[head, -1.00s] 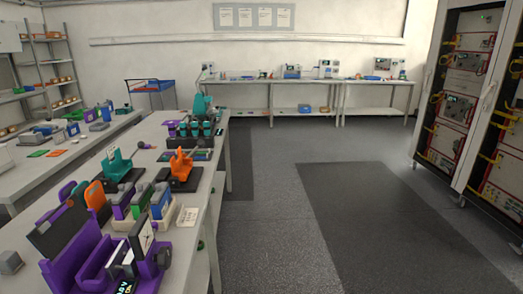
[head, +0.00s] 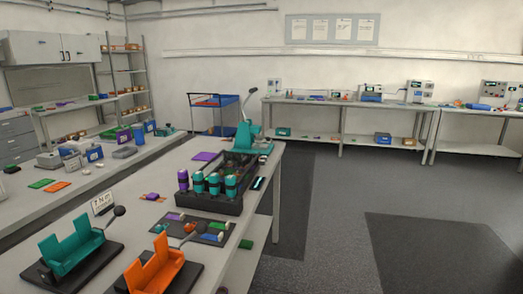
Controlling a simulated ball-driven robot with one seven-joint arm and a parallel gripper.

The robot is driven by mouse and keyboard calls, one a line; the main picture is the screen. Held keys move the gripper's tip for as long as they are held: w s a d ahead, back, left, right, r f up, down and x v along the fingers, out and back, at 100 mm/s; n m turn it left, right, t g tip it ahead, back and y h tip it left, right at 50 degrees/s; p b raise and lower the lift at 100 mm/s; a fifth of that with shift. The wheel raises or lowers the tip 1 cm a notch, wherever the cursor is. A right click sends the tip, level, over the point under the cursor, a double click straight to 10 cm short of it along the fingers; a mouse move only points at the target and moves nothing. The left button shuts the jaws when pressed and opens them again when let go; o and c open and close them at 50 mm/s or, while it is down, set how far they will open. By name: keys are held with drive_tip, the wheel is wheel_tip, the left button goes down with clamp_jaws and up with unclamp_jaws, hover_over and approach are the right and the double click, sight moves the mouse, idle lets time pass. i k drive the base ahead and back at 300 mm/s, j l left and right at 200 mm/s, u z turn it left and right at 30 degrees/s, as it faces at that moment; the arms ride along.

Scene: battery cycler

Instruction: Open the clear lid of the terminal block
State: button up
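I cannot make out a terminal block with a clear lid in the head view. The near workbench (head: 120,209) holds a teal cradle with a black ball-ended lever (head: 73,250) and an orange cradle (head: 158,268) at the front. Behind them is a dark mat with small coloured parts (head: 190,229). Further back is a black rack (head: 207,201) with several teal and purple cylinders. A teal lever device (head: 250,139) stands at the bench's far end. My gripper is not in view.
A second bench (head: 22,205) with boxes and tools runs along the left. A blue cart (head: 214,114) stands beyond it. Benches with instruments (head: 343,104) line the back wall. Open grey floor (head: 335,215) with darker mats lies right of the near workbench.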

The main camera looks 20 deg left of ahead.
sight(244, 162)
drive_tip(key=i+l+u, duration=0.15)
drive_tip(key=i+u, duration=0.25)
drive_tip(key=i, duration=0.2)
drive_tip(key=i+l+u, duration=0.3)
drive_tip(key=i+u, duration=0.15)
drive_tip(key=i+l+u, duration=0.4)
drive_tip(key=i+l, duration=0.1)
drive_tip(key=i, duration=0.1)
